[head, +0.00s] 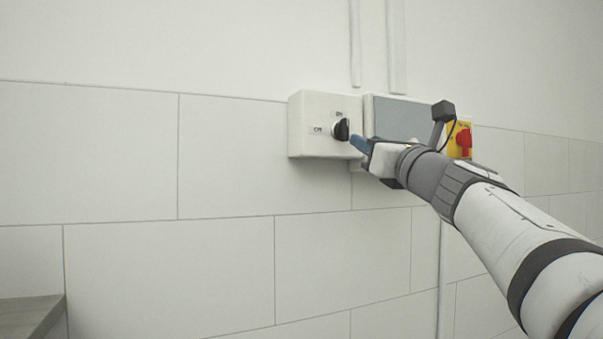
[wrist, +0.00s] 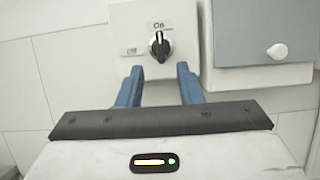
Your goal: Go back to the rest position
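My gripper (wrist: 160,82) is in front of a white switch box on the tiled wall. In the wrist view its two blue fingers are apart, with nothing between them. The black rotary knob (wrist: 160,46) on the switch box (wrist: 124,20) lies just beyond the fingertips, between them in the picture, with its pointer toward the "On" label. In the head view the gripper (head: 358,143) is just right of the knob (head: 341,129) and apart from it. The switch box (head: 308,105) is left of my arm.
A grey-doored box (head: 400,112) stands right beside the switch box; its round knob (wrist: 279,52) shows in the wrist view. A red switch on a yellow plate (head: 452,145) is farther right. A grey ledge (head: 28,314) is at lower left. The wall on the left is bare.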

